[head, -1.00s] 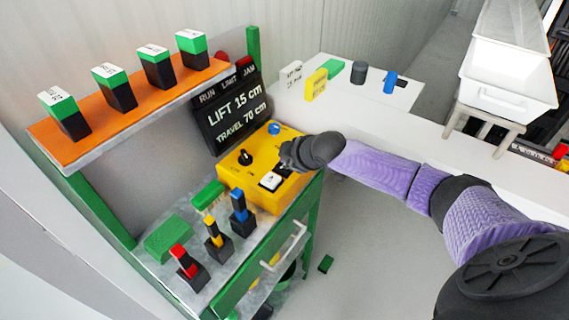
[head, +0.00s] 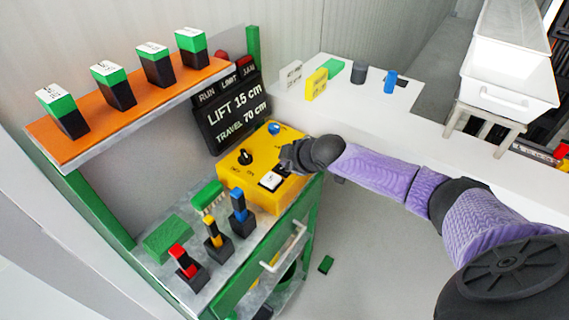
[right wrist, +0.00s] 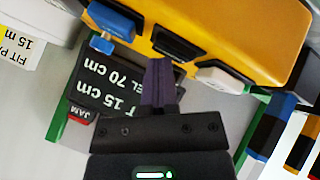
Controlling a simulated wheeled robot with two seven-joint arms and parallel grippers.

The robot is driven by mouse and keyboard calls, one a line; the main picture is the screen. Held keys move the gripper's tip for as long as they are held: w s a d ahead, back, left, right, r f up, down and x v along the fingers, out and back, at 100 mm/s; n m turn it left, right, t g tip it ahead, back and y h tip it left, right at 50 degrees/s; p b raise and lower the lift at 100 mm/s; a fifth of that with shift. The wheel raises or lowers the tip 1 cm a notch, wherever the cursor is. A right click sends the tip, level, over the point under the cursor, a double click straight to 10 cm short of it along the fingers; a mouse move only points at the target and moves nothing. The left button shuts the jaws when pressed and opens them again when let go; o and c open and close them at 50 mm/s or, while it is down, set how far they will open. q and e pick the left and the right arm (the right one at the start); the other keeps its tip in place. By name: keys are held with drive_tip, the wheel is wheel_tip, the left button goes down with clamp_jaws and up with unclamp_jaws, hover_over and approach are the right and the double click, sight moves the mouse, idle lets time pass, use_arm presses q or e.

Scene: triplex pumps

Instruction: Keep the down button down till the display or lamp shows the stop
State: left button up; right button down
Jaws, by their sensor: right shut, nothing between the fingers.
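The yellow control box (head: 280,194) stands on the bench with a blue button (head: 274,128), a black knob (head: 245,157) and a white button (head: 271,180). In the right wrist view, a black button (right wrist: 175,43) sits between the blue button (right wrist: 115,20) and the white button (right wrist: 220,77). My right gripper (right wrist: 158,62) is shut and empty, its tips close to the black button; contact cannot be told. It also shows over the box in the head view (head: 285,160). The display (head: 232,112) reads LIFT 15 cm, TRAVEL 70 cm. The RUN, LIMIT and JAM labels show no clear glow.
Blue, yellow and red levers (head: 213,232) stand on the bench in front of the box. An orange shelf (head: 130,105) with several green-black blocks is above left. A white table (head: 350,105) with small parts lies behind the arm. A green piece (head: 326,264) lies on the floor.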

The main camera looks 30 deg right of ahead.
use_arm(q)
drive_tip(key=shift+a, duration=0.15)
use_arm(e)
drive_tip(key=shift+f, duration=0.1)
idle(0.3)
use_arm(q)
drive_tip(key=shift+a, duration=0.2)
drive_tip(key=shift+d, duration=0.45)
idle(0.3)
drive_tip(key=shift+a, duration=0.2)
drive_tip(key=shift+a, duration=0.25)
drive_tip(key=shift+d, duration=0.4)
idle(0.4)
